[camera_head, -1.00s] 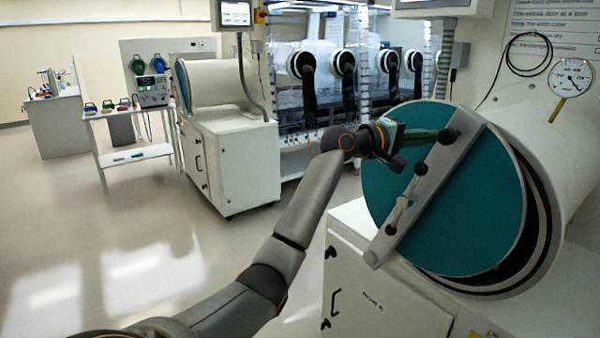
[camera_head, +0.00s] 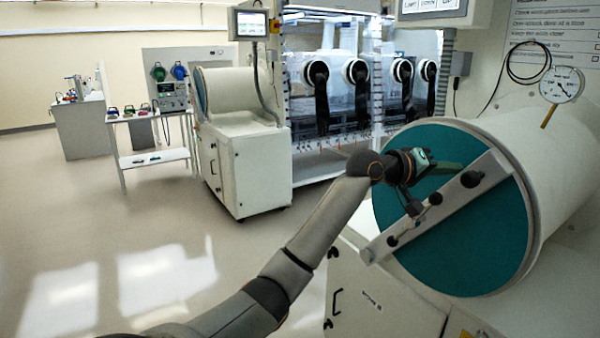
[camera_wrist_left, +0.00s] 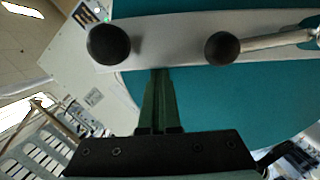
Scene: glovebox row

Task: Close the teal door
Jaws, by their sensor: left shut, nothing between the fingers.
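The round teal door (camera_head: 480,250) sits at the end of the white cylindrical chamber (camera_head: 565,150) at right. No dark gap shows between the door and the chamber rim in the head view. A grey bar (camera_head: 440,208) with black knobs crosses the door's face. My left gripper (camera_head: 455,168) is shut and empty, its green fingers at the door's face beside the bar's upper part. In the left wrist view the shut fingers (camera_wrist_left: 158,95) point at the bar (camera_wrist_left: 165,45), between two black knobs; contact is hard to tell. My right gripper is not in view.
A pressure gauge (camera_head: 561,85) stands on top of the chamber. The white cabinet (camera_head: 385,290) is below the door. Another cabinet (camera_head: 245,160), a cart (camera_head: 150,158) and gloveboxes (camera_head: 350,80) stand further back. The floor at left is clear.

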